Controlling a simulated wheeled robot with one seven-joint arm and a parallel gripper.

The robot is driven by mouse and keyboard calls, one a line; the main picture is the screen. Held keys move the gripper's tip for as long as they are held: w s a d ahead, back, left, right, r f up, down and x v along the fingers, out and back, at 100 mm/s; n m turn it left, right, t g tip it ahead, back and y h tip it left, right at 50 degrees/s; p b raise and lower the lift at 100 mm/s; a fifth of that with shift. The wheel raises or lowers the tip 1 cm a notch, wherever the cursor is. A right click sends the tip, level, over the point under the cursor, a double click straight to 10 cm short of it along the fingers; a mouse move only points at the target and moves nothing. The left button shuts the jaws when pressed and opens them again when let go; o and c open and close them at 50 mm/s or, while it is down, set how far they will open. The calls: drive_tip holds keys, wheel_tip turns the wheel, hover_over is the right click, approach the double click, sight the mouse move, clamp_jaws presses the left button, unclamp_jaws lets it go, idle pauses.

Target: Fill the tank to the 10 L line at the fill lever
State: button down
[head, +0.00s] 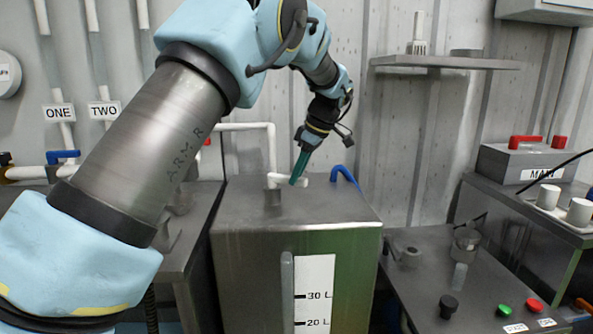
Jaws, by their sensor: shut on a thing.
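The metal tank (240,236) stands in the middle. Its white scale (316,275) shows the 30 L and 20 L lines; the 10 L line is below the picture's edge. A grey sight tube (287,290) runs beside the scale, and I cannot make out a liquid level in it. A white fill pipe (271,150) bends down to the tank's top. My gripper (296,178) has green fingers pointing down at the white fitting there. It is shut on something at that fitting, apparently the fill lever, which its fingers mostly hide.
A blue curved handle or pipe (346,178) stands behind the tank, right of my gripper. A bench (425,290) with green and red buttons is at right, below a MAIN box (525,163). A shelf (445,62) is on the wall. Pipes labelled ONE and TWO are at left.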

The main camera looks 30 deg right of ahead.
idle(0.4)
drive_tip(key=c, duration=0.7)
unclamp_jaws()
drive_tip(key=b+v, duration=0.1)
drive_tip(key=v, duration=0.9)
drive_tip(key=shift+d+r, duration=0.15)
drive_tip(key=shift+r, duration=0.25)
